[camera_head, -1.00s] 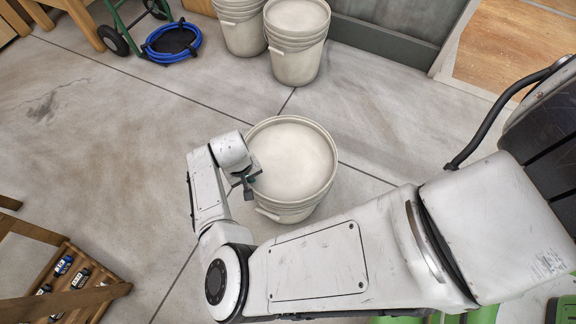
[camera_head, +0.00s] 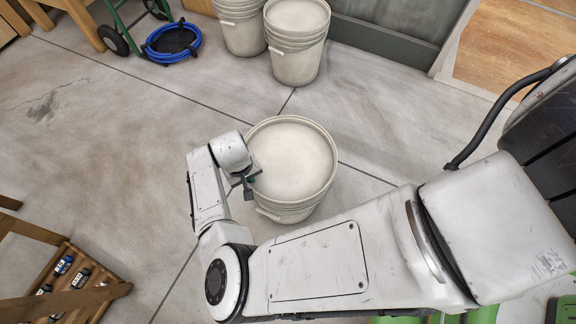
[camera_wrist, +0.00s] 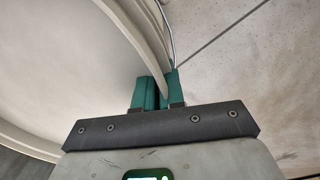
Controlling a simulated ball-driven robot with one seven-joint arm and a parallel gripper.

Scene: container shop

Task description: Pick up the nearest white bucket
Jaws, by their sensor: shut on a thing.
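The nearest white bucket (camera_head: 292,158) stands upright on the concrete floor in the middle of the head view, with a pale flat top. My gripper (camera_head: 246,184) is at the left side of its rim. In the wrist view the green fingers of my gripper (camera_wrist: 156,92) are shut on the rim of the white bucket (camera_wrist: 148,42), one on each side of it. A thin wire handle runs beside the rim in the wrist view.
Two more white bucket stacks stand behind, one at the back (camera_head: 298,50) and one left of it (camera_head: 240,28). A blue hose coil (camera_head: 172,42) lies by a green cart at back left. A wooden rack (camera_head: 75,285) is at lower left. The floor left of the bucket is clear.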

